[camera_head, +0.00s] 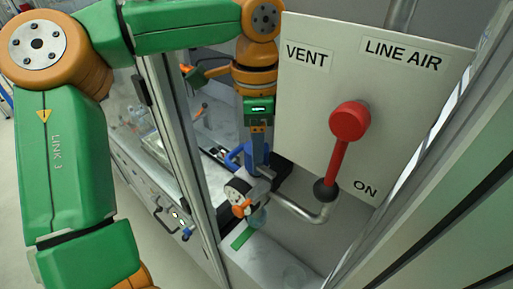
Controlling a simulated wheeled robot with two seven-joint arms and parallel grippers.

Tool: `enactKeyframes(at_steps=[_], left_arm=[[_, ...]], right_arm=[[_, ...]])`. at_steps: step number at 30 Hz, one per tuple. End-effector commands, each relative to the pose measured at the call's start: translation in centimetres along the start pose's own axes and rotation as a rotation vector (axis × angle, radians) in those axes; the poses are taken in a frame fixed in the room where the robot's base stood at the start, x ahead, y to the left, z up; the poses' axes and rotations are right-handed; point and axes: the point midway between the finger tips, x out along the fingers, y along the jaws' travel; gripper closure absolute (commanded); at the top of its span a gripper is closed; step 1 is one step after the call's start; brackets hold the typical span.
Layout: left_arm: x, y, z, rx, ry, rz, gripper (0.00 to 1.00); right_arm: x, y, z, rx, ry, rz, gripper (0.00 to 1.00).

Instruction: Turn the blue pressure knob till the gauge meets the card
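My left gripper (258,160) points down at the air fitting behind the frame post, its fingers at the blue pressure knob (236,157). The fingers partly cover the knob, and I cannot tell whether they are closed on it or only beside it. A round pale gauge (240,192) sits just below, partly covered by an orange part; its needle is too small to read. A green strip (243,238) lies below the gauge; I cannot make out a card for certain. My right gripper is not in view.
A grey panel (305,110) marked VENT, LINE AIR and ON carries a red lever (349,122) pointing down toward ON. A bent metal pipe (300,212) runs below it. A metal post (178,150) stands left of the fitting.

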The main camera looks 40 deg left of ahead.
Motion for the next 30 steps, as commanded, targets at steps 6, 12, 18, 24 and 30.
enactKeyframes(at_steps=[6,12,18,24,30], left_arm=[[0.01,0.03,0.01,0.001,-0.001,0.002,0.16],[0.05,0.05,0.02,0.001,-0.001,0.003,0.16],[0.06,0.06,0.02,0.001,-0.002,0.003,0.16],[0.08,0.07,0.02,0.013,-0.002,0.004,0.16],[0.12,0.1,0.01,0.345,0.001,0.006,0.16]], right_arm=[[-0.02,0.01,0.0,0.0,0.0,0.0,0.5],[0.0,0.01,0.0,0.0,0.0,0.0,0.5],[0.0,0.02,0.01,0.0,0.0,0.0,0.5],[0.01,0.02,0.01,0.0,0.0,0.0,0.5],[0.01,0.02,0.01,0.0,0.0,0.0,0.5]])
